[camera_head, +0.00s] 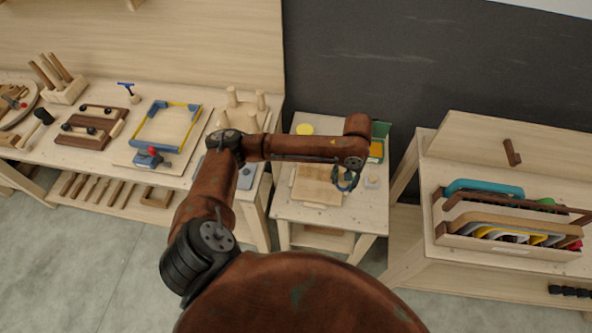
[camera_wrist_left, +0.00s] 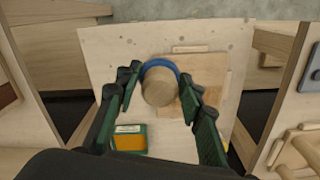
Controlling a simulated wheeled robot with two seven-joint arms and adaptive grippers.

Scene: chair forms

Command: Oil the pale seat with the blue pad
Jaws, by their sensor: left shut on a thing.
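The pale seat, a light square wooden board (camera_head: 318,186), lies on the small middle table. It also shows in the left wrist view (camera_wrist_left: 207,98). My left gripper (camera_head: 346,180) is at the board's right edge in the head view. In the left wrist view my left gripper (camera_wrist_left: 160,86) is shut on the round wooden grip of the blue pad (camera_wrist_left: 160,64). Only a blue rim of the pad shows past the grip. The pad overlaps the board's edge in that view; whether it touches the board I cannot tell. My right gripper is not in view.
A green and orange box (camera_wrist_left: 128,138) stands on the small table (camera_head: 290,211) close to the gripper. A yellow disc (camera_head: 304,129) and a small pale block (camera_head: 372,182) are there too. A tool bench is at left, a rack of curved forms (camera_head: 510,225) at right.

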